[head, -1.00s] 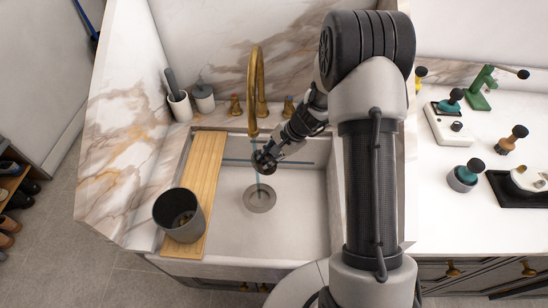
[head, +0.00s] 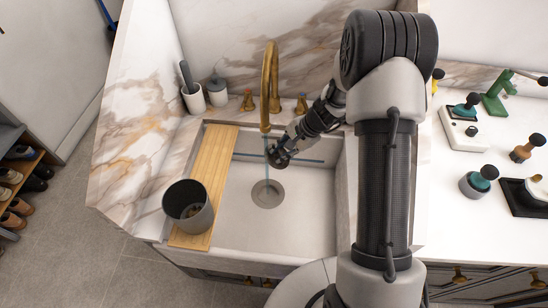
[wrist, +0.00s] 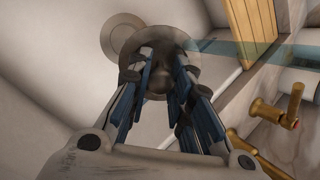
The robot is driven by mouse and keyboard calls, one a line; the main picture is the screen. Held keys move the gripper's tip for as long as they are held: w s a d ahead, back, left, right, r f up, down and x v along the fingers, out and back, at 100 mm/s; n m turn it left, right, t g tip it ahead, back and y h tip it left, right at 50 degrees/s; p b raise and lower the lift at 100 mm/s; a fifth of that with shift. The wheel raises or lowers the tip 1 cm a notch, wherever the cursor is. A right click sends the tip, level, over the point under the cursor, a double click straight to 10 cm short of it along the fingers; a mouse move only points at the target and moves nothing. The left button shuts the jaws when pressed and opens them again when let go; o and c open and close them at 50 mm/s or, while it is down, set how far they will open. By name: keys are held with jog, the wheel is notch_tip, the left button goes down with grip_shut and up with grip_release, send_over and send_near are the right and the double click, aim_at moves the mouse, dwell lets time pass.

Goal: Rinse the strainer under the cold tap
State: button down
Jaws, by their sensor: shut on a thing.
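My gripper (head: 279,158) is shut on the strainer (wrist: 160,50), a small round grey-brown piece with a dark hollow, seen between the blue finger pads in the wrist view. In the head view it is a dark shape above the sink floor, mostly hidden by the fingers. A thin bluish water stream (head: 266,165) falls from the brass spout (head: 269,85) just left of my gripper; it also shows in the wrist view (wrist: 250,50). I cannot tell whether it touches the strainer. The tap handle with a blue mark (head: 301,104) is right of the spout.
The white sink (head: 235,225) has a round drain (head: 267,193) in its floor. A wooden board (head: 213,170) spans its left side, with a dark grey bin (head: 188,207) at its front end. Coffee tools, including a green press (head: 497,97), stand on the right counter.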

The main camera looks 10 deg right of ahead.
jog(key=shift+s+a, duration=0.1)
jog(key=shift+a, duration=0.05)
jog(key=shift+s+a+b, duration=0.15)
jog(key=shift+a+b, duration=0.2)
jog(key=shift+a, duration=0.05)
jog(key=shift+d, duration=0.1)
jog(key=shift+w+d, duration=0.25)
jog(key=shift+d, duration=0.2)
dwell(0.3)
jog(key=s+d+b, duration=0.3)
jog(key=s, duration=0.4)
jog(key=shift+d, duration=0.25)
dwell(0.3)
jog(key=shift+s, duration=0.15)
dwell(1.0)
